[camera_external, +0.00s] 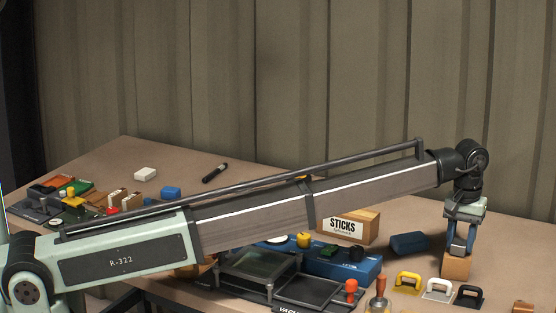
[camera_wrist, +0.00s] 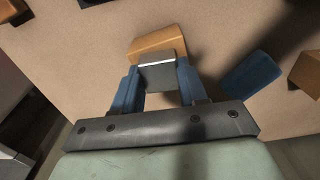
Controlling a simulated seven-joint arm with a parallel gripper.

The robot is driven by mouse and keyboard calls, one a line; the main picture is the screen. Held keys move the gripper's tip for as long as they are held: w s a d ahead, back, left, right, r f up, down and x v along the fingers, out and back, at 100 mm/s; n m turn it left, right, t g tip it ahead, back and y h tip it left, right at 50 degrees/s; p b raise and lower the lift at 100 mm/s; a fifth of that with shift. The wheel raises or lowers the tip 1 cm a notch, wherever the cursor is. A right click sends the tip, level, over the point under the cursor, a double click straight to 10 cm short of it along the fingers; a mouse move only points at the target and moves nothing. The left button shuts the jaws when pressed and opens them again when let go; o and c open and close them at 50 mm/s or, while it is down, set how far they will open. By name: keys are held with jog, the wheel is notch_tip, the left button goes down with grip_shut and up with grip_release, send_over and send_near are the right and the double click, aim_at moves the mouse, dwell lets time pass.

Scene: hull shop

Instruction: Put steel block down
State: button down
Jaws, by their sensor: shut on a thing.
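My gripper (camera_external: 460,240) points down at the right of the table, its blue fingers closed on the steel block. In the wrist view, the grey steel block (camera_wrist: 157,76) sits between the two fingertips of my gripper (camera_wrist: 158,84). A wooden block (camera_external: 456,268) is directly below the fingers, and it shows just beyond the steel block in the wrist view (camera_wrist: 158,42). I cannot tell whether the steel block touches the wooden block. In the external view the fingers mostly hide the steel block.
A blue block (camera_external: 409,243) lies left of my gripper; a box marked STICKS (camera_external: 348,227) stands farther left. Bare tabletop lies right of my gripper.

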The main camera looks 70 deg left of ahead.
aim_at(461, 242)
jog(key=shift+f, duration=0.1)
jog(key=c, duration=0.6)
grip_release()
notch_tip(461, 242, up, 12)
dwell(0.4)
